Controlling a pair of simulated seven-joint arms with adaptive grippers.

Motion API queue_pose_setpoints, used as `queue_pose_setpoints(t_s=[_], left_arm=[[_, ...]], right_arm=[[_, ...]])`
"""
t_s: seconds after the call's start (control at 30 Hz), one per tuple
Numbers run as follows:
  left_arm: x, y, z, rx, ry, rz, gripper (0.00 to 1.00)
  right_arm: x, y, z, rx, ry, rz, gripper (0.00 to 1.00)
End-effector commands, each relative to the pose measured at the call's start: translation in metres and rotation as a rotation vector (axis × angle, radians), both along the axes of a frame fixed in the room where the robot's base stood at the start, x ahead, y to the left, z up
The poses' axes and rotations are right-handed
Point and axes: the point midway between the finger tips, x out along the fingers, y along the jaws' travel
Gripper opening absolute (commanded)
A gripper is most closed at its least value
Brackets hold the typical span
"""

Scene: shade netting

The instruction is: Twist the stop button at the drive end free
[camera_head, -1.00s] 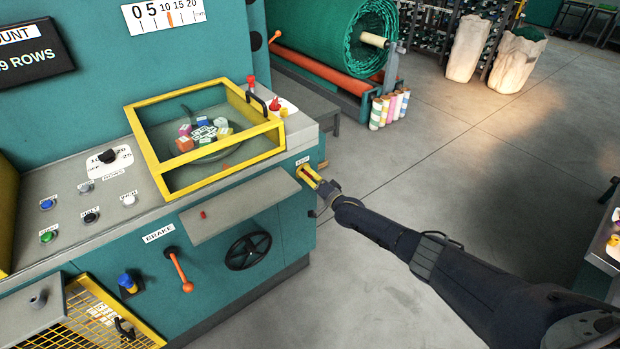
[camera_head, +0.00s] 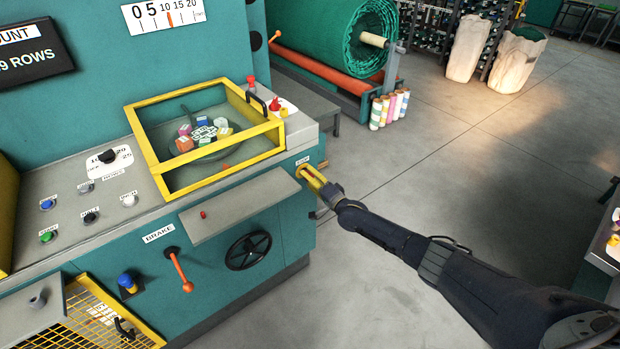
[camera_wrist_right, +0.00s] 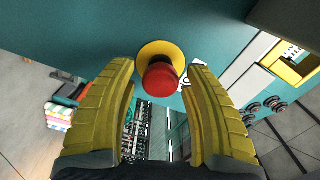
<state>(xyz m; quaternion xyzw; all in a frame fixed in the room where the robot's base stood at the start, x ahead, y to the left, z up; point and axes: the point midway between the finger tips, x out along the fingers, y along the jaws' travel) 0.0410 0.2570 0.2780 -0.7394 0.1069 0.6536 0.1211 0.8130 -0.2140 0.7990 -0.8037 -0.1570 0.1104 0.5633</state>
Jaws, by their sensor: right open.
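The red stop button (camera_wrist_right: 160,76) sits on a round yellow backing (camera_wrist_right: 176,48) on the teal side wall of the machine in the right wrist view. My right gripper (camera_wrist_right: 162,75) is open, with one yellow finger on each side of the button; I cannot tell whether they touch it. In the head view my right gripper (camera_head: 313,178) is at the machine's right end, under a small label, and its fingers mostly hide the button. My left gripper is not in view.
A grey ledge (camera_head: 240,205) juts from the machine front left of my gripper, above a black handwheel (camera_head: 248,250). A yellow-framed box (camera_head: 162,190) stands on top. Open floor (camera_head: 420,170) lies to the right, with coloured rolls (camera_head: 388,110) behind.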

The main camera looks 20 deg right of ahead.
Motion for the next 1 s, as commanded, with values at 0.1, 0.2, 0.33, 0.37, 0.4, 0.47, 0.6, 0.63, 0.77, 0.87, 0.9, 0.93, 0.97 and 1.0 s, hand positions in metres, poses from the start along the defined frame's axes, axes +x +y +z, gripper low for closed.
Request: queue_pose_setpoints(t_s=[0.1, 0.2, 0.33, 0.37, 0.4, 0.47, 0.6, 0.63, 0.77, 0.87, 0.9, 0.93, 0.97, 1.0], left_arm=[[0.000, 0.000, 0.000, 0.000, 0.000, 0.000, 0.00], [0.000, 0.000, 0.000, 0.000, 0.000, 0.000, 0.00], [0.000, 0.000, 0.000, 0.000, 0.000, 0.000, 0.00], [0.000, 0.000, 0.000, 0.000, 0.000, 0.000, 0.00], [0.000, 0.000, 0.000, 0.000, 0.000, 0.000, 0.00], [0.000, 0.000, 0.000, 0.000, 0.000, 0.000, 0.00], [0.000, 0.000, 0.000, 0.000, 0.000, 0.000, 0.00], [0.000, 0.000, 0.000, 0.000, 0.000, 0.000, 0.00], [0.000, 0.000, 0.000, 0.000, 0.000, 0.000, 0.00], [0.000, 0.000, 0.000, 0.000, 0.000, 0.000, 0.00], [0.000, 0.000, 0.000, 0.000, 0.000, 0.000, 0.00], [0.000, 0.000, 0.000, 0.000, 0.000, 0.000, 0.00], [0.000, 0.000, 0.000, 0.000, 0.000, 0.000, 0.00], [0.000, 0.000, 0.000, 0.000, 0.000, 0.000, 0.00]], right_arm=[[-0.008, -0.004, 0.001, 0.000, -0.001, -0.001, 0.50], [-0.014, -0.006, 0.000, 0.001, 0.000, 0.000, 0.50], [-0.022, -0.010, 0.000, 0.000, 0.000, -0.001, 0.50], [-0.024, -0.011, 0.000, 0.000, 0.000, -0.001, 0.50], [-0.026, -0.011, 0.000, 0.000, 0.000, -0.001, 0.50], [-0.028, -0.012, 0.000, 0.000, -0.001, 0.000, 0.50], [-0.031, -0.013, 0.001, 0.000, -0.002, -0.001, 0.50], [-0.031, -0.013, 0.001, 0.000, -0.002, -0.001, 0.50], [-0.031, -0.013, 0.001, 0.000, -0.002, -0.001, 0.50], [-0.031, -0.013, 0.001, 0.000, -0.002, -0.001, 0.50], [-0.031, -0.013, 0.001, 0.000, -0.002, -0.001, 0.57], [-0.031, -0.013, 0.001, 0.000, -0.002, -0.001, 0.60], [-0.031, -0.013, 0.001, 0.000, -0.002, -0.001, 0.64], [-0.031, -0.013, 0.001, 0.000, -0.002, -0.001, 0.68]])
